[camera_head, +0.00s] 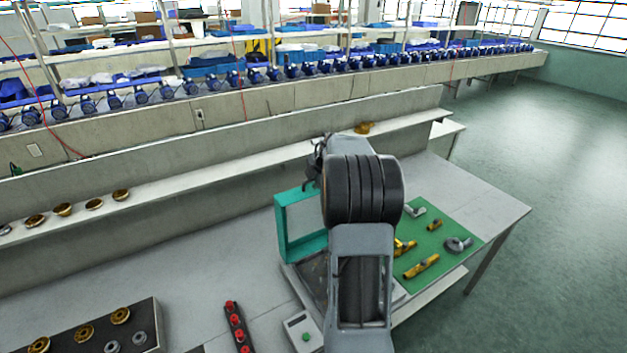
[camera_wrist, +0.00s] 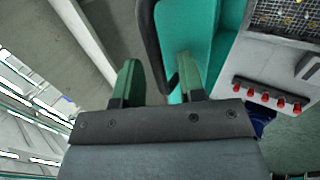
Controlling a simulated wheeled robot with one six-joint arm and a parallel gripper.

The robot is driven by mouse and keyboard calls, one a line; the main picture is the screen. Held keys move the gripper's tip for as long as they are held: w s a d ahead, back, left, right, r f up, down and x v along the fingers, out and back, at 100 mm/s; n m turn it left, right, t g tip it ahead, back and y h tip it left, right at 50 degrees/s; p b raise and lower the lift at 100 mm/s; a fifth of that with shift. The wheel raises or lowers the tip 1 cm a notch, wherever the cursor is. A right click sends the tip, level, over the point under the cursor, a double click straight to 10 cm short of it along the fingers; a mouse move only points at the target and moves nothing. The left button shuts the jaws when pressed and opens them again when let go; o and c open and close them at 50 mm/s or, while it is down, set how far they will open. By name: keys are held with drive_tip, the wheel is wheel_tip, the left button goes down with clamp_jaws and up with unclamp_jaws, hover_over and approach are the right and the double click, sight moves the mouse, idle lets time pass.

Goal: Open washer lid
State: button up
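The washer's teal lid (camera_head: 283,228) stands raised at the back of the washer, left of my arm in the head view. The washer's dark basin (camera_head: 314,272) is partly uncovered in front of it. In the wrist view the teal lid (camera_wrist: 203,50) is close up, with a black curved handle (camera_wrist: 152,42) along its edge. My gripper (camera_wrist: 158,72) is open. Its two green fingers lie on either side of the handle, with visible gaps. The mesh inside the washer (camera_wrist: 287,16) shows at the upper right. In the head view, my arm hides part of the washer and the gripper's fingers.
A green mat (camera_head: 443,237) with brass and grey fittings lies right of my arm. A strip with red knobs (camera_head: 237,325) and a small box with a green button (camera_head: 302,333) are in front. A long shelf (camera_head: 180,187) with brass parts runs behind. The table's left middle is clear.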

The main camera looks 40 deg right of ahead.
drive_tip(key=b+v, duration=0.1)
drive_tip(key=v, duration=1.1)
drive_tip(key=shift+a+r, duration=0.15)
drive_tip(key=shift+r, duration=0.25)
wheel_tip(320, 180, up, 5)
drive_tip(key=w+d+m+t+h, duration=0.25)
drive_tip(key=m+t+h, duration=0.25)
drive_tip(key=m+h, duration=0.25)
drive_tip(key=s+a+f+m+g+b, duration=0.2)
drive_tip(key=s+a+f+m+g, duration=0.4)
drive_tip(key=s+a+f+m, duration=0.25)
drive_tip(key=s+a+f+y, duration=0.2)
drive_tip(key=s+a, duration=0.1)
drive_tip(key=a, duration=0.4)
drive_tip(key=s+a+f+y, duration=0.2)
drive_tip(key=s+a+y, duration=0.1)
drive_tip(key=a, duration=0.5)
drive_tip(key=s+a+f+g+y+b, duration=0.1)
drive_tip(key=s+a+f+y, duration=0.2)
drive_tip(key=s+a, duration=0.2)
drive_tip(key=a, duration=0.2)
drive_tip(key=shift+a+m, duration=0.25)
drive_tip(key=shift+m, duration=0.05)
